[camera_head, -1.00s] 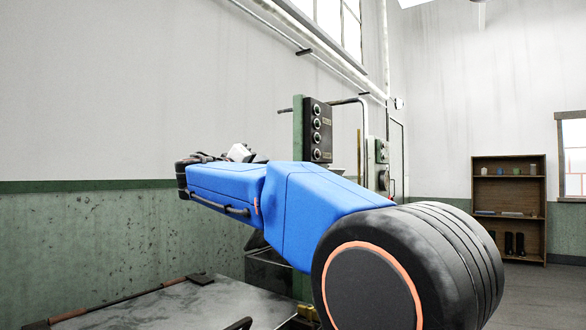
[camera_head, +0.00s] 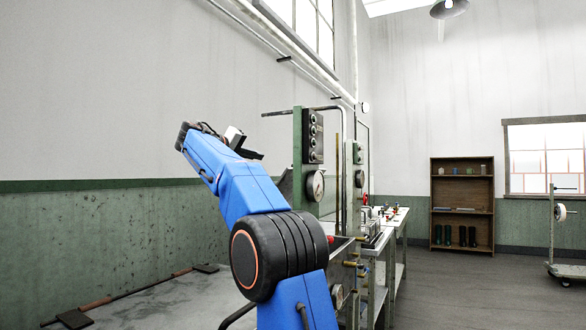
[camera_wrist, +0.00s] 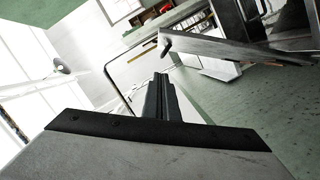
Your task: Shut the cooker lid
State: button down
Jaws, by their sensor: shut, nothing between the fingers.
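My gripper (camera_head: 250,153) is held high at the upper end of my blue arm, in front of the wall. In the wrist view its dark fingers (camera_wrist: 160,90) are together and empty. A tilted grey metal plate (camera_wrist: 235,48) with a rod-like end shows at the upper right of the wrist view. It may be the cooker lid, but I cannot be sure. The fingers are apart from it. In the head view a dark slanted edge (camera_head: 286,186) shows just behind my arm. Most of the cooker there is hidden by the arm.
A green post carries a dark control box (camera_head: 309,136) and a round gauge (camera_head: 316,186) just right of my arm. Benches (camera_head: 385,240) run behind it. A long-handled tool (camera_head: 130,293) lies at lower left. Open floor (camera_head: 470,290) is at right, before a shelf (camera_head: 461,205).

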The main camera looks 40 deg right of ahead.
jog(key=x, duration=0.3)
jog(key=s+x, duration=0.1)
jog(key=x, duration=0.3)
jog(key=f+x, duration=0.1)
jog(key=x, duration=0.2)
jog(key=shift+s+d, duration=0.1)
jog(key=shift+d, duration=0.2)
jog(key=shift+s+d+f, duration=0.2)
jog(key=shift+s+f, duration=0.2)
jog(key=shift+s, duration=0.05)
jog(key=shift+s+d+f, duration=0.2)
jog(key=shift+s+f, duration=0.15)
jog(key=shift+s, duration=0.1)
jog(key=shift+f, duration=0.1)
